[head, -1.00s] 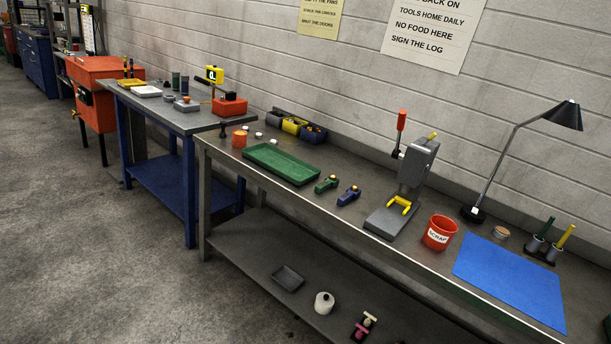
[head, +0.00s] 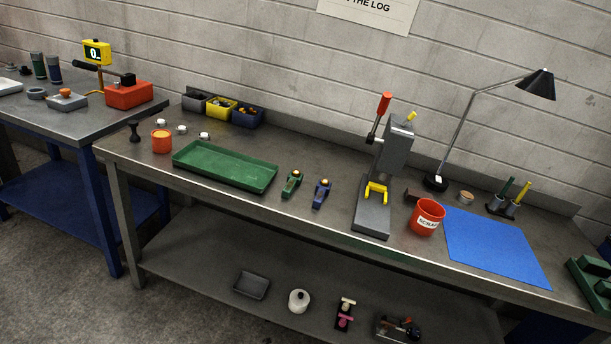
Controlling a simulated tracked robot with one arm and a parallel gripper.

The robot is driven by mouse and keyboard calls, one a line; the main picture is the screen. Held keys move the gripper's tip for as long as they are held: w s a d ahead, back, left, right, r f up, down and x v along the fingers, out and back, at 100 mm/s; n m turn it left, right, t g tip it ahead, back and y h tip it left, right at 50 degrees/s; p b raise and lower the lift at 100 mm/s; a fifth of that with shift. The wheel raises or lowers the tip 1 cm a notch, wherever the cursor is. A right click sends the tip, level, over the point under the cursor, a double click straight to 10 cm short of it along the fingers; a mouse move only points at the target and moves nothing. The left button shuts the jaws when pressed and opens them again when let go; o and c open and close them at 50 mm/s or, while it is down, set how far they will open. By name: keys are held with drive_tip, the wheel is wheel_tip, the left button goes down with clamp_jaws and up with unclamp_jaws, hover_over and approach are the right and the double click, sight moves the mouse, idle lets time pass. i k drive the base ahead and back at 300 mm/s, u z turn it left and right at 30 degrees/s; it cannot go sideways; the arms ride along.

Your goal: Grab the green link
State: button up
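The green link (head: 291,184) lies on the grey workbench (head: 320,160), just right of the green tray (head: 225,167). It is a small dark green piece with an orange-tan round part near its far end. A similar blue link (head: 321,193) lies just to its right, a small gap apart. The green link stands clear of the tray. My gripper does not show in the head view.
A press (head: 388,180) with a red-handled lever stands right of the links. Beyond it are a red scrap bucket (head: 427,217), a blue mat (head: 494,246) and a lamp (head: 538,84). Bins (head: 221,107) line the wall. Bench surface in front of the links is narrow.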

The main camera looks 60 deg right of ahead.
sight(291, 182)
drive_tip(key=z, duration=0.5)
drive_tip(key=i, duration=1)
drive_tip(key=z, duration=1.05)
drive_tip(key=i, duration=0.55)
drive_tip(key=z, duration=0.2)
drive_tip(key=k, duration=0.95)
drive_tip(key=z, duration=0.15)
drive_tip(key=i, duration=0.9)
drive_tip(key=u, duration=0.05)
